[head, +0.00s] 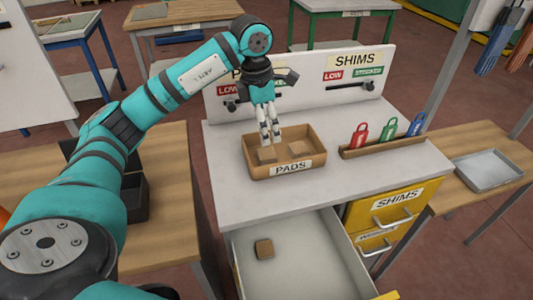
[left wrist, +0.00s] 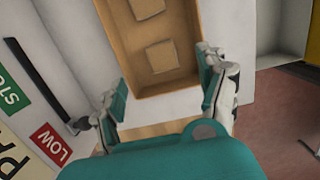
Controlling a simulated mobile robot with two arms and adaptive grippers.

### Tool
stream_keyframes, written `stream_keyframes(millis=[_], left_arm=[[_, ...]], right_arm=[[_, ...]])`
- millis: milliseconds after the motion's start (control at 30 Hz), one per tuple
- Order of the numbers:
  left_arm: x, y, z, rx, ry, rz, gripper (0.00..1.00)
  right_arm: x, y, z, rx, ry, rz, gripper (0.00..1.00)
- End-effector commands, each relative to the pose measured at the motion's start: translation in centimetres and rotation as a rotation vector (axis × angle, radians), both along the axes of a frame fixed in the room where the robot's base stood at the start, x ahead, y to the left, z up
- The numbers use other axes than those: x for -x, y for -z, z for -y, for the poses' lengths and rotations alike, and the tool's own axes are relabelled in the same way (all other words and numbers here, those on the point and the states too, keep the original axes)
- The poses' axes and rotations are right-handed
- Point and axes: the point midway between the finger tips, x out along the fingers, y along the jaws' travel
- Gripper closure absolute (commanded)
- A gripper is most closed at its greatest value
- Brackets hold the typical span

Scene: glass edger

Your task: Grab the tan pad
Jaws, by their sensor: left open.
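Two square tan pads lie apart in the brown tray labelled PADS (head: 290,172) on the workbench. One tan pad (head: 266,155) is at the left and the other tan pad (head: 300,149) is to its right. My left gripper (head: 269,138) points down over the tray's back left part, and its fingers partly cover that area. In the left wrist view, the left gripper (left wrist: 163,88) is open, with nothing between its fingers. That view also shows the nearer pad (left wrist: 161,56) beyond the fingertips. My right gripper is out of view.
An open drawer (head: 300,265) juts from the bench front. A holder (head: 395,146) with red, green and blue tags stands to the right of the tray. An upright SHIMS board (head: 305,88) closes the back. The white benchtop (head: 235,206) before the tray is clear.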

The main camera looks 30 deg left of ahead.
Motion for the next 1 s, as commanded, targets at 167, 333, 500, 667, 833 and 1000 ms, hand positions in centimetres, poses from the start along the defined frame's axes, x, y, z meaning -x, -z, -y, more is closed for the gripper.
stream_keyframes(millis=[167, 333, 500, 667, 833, 1000], left_arm=[[-0.2, 2.5, 0.2, 0.001, 0.001, -0.002, 0.25], [-0.2, 3.5, 0.2, -0.001, 0.001, -0.001, 0.25], [0.4, 5.7, 0.1, -0.002, 0.0, -0.006, 0.25], [0.3, 7.9, 0.2, 0.0, 0.001, -0.003, 0.25], [0.1, 8.6, 0.3, 0.0, 0.002, 0.002, 0.25], [0.1, 8.6, 0.3, 0.0, 0.002, 0.002, 0.3]], right_arm=[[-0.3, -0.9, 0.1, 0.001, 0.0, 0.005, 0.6], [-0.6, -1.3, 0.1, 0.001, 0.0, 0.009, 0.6], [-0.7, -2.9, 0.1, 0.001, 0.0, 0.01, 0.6], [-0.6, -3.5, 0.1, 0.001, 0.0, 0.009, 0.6], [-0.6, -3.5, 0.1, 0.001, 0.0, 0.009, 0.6], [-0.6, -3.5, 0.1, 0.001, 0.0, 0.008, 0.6]])
